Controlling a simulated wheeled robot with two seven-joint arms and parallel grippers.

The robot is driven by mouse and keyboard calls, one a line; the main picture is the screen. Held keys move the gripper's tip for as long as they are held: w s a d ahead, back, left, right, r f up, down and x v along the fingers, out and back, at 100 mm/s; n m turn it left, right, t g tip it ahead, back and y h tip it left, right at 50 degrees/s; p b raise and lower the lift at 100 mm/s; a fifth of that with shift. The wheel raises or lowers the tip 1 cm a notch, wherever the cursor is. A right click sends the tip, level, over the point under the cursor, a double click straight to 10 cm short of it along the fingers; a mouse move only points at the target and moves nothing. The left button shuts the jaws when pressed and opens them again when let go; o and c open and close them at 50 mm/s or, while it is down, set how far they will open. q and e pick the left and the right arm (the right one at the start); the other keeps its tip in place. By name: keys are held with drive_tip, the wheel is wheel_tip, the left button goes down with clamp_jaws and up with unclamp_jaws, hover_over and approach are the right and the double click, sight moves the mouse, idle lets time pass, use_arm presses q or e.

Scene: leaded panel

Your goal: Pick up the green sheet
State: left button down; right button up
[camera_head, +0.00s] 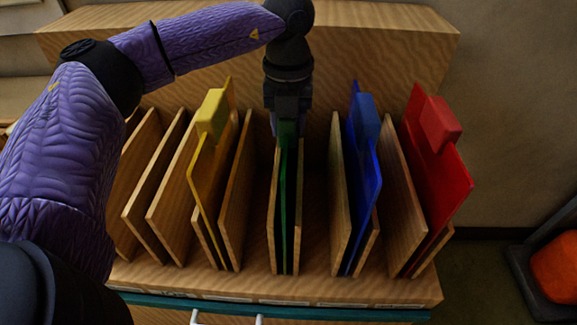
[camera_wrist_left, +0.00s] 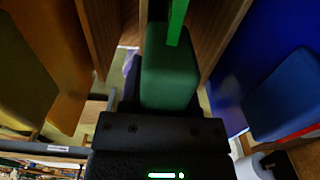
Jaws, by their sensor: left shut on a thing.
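The green sheet (camera_head: 285,205) stands on edge in a slot between two wooden dividers near the middle of the rack. Its green grip block (camera_wrist_left: 170,75) fills the middle of the left wrist view. My left gripper (camera_head: 287,128) points down from above and is shut on the green sheet at its grip block. The sheet's lower part is still between the dividers. My right gripper is in neither view.
A yellow sheet (camera_head: 203,180) stands in a slot to the left, a blue sheet (camera_head: 360,180) and a red sheet (camera_head: 437,170) to the right. Wooden dividers (camera_head: 237,190) stand close on both sides. An orange object (camera_head: 555,265) lies at the lower right.

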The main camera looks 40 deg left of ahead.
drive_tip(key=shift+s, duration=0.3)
